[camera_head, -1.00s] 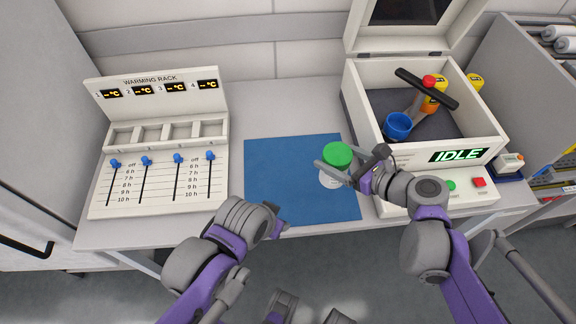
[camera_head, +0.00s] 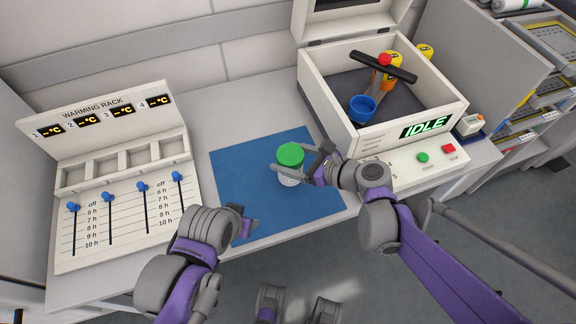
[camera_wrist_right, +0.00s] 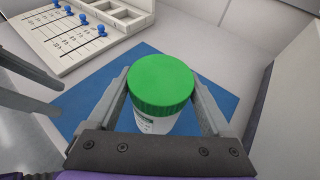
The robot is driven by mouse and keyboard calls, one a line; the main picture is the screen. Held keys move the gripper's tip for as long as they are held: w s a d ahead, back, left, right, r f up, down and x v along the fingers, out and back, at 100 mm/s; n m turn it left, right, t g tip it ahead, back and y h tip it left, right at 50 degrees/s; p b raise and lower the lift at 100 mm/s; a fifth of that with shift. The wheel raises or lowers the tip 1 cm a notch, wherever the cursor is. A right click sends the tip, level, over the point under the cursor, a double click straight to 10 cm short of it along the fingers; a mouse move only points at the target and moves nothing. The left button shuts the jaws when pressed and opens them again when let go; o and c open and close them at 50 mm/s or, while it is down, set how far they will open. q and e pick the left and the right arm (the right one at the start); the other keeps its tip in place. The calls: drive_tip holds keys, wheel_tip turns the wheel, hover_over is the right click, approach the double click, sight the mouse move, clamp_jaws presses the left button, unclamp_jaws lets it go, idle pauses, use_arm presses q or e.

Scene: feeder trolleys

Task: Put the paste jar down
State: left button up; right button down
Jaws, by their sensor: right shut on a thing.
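The paste jar (camera_head: 290,157) is white with a green screw lid and stands upright over the blue mat (camera_head: 240,190). It also shows large in the right wrist view (camera_wrist_right: 162,90). My right gripper (camera_head: 297,168) is shut on the jar, one finger on each side of it. I cannot tell whether the jar's base touches the mat. My left gripper (camera_head: 243,228) is at the mat's lower left edge, apart from the jar, and its fingers are not clear enough to read.
The warming rack (camera_head: 120,190) with blue sliders and empty slots stands to the left. An open white machine (camera_head: 432,105) reading IDLE stands to the right, holding a blue cup (camera_head: 362,108) and orange-yellow jars. The mat around the jar is clear.

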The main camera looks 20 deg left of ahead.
drive_tip(key=shift+f+b, duration=0.35)
drive_tip(key=shift+f, duration=1.5)
drive_tip(key=shift+f, duration=0.1)
unclamp_jaws()
